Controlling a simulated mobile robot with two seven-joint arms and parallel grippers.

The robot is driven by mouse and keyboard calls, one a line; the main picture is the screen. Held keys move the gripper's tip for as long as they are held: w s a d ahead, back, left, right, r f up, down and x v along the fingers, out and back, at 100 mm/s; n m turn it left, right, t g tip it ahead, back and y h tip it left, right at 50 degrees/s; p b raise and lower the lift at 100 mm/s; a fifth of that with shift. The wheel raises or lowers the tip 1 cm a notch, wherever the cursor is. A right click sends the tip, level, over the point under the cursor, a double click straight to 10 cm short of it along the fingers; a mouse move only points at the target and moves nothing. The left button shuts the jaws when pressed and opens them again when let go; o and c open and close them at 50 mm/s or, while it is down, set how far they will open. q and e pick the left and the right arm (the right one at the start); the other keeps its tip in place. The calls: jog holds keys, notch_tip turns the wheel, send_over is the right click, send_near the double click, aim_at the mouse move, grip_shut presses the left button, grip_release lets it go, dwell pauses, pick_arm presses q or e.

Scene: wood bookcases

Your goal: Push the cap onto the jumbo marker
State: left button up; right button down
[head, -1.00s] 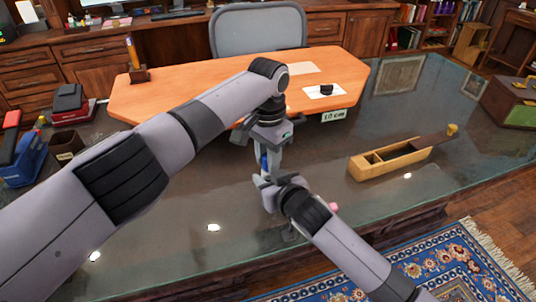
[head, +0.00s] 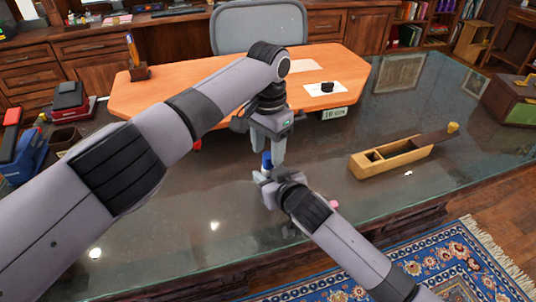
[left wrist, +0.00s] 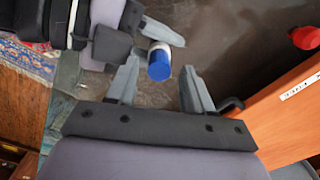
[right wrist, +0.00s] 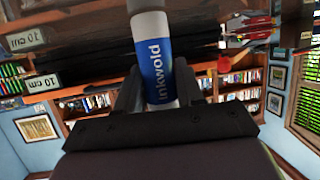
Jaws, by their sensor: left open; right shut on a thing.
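The jumbo marker (right wrist: 159,62), white with a blue "inkwold" label, is upright in my right gripper (head: 264,177), which is shut on its body. In the left wrist view a blue end (left wrist: 159,66), which looks like the cap, tops the white body; it also shows in the head view (head: 266,160). I cannot tell how far it is seated. My left gripper (head: 269,154) is open and points down from above. Its fingers stand on either side of the blue end, apart from it. The marker's lower part is hidden in the head view.
A wooden box (head: 395,157) stands on the glass desk to the right. An orange board (head: 215,88) behind carries a black object (head: 327,87) on a white card. A red object (left wrist: 305,37) lies near the board's edge.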

jog(key=shift+d+f, duration=0.1)
jog(key=shift+f, duration=0.05)
pick_arm(q)
notch_tip(320, 180, up, 9)
jog(key=shift+r, duration=0.15)
pick_arm(e)
jog(key=c, duration=0.6)
grip_release()
pick_arm(q)
jog(key=shift+r+p, duration=0.4)
pick_arm(e)
jog(key=shift+v, duration=3.6)
